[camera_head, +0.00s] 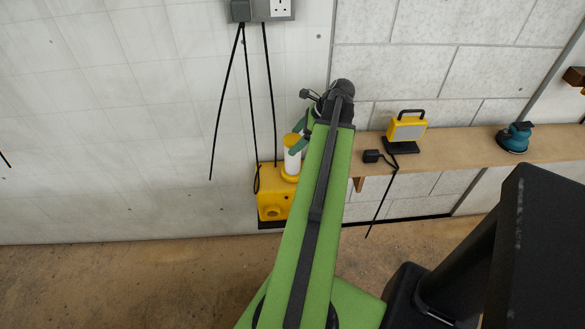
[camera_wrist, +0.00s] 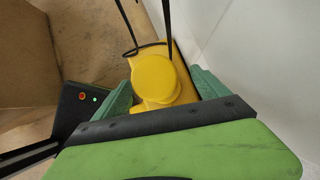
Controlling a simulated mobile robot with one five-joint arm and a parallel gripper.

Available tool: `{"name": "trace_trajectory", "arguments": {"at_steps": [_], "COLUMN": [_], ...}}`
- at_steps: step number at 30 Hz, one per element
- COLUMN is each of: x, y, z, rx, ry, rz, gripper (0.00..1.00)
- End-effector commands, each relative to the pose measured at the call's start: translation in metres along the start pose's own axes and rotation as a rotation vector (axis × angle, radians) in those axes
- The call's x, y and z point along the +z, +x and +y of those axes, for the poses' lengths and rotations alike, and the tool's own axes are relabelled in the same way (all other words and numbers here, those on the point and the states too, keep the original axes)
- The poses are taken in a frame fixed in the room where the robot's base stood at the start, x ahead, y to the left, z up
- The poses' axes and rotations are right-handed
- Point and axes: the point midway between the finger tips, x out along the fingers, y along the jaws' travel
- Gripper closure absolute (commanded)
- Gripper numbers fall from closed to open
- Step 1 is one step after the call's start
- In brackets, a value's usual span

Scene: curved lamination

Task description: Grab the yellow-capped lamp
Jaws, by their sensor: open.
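The yellow-capped lamp (camera_head: 292,161) stands upright by the wall, left of my arm. It has a yellow cap, a white cylindrical body and a yellow lower collar. In the wrist view its round yellow cap (camera_wrist: 154,76) lies between my two green fingers, seen from above. My gripper (camera_wrist: 160,88) is open, with a finger on each side of the cap; whether they touch it is unclear. In the head view my gripper (camera_head: 301,132) is at the cap, partly hidden by my arm. The lamp's lower right side is hidden there.
A yellow box (camera_head: 270,206) is at the lamp's foot, close to the wall. Black cables (camera_head: 269,90) hang from a socket (camera_head: 279,9) above. A wooden shelf (camera_head: 459,154) to the right holds a yellow work light (camera_head: 407,128) and a teal sander (camera_head: 515,139).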

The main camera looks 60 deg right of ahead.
Motion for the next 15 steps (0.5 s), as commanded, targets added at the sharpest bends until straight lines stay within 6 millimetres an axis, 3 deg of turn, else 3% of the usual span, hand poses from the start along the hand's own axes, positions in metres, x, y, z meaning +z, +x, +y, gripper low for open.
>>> {"name": "trace_trajectory", "arguments": {"at_steps": [5,12,15], "x": [0.0,-0.005,-0.003], "y": [0.004,0.046,0.055], "z": [0.001,0.007,0.007], "rx": [0.0,0.0,0.0], "ry": [0.0,-0.002,0.0], "rz": [0.0,0.0,0.0], "gripper": [0.16,0.16,0.16]}}
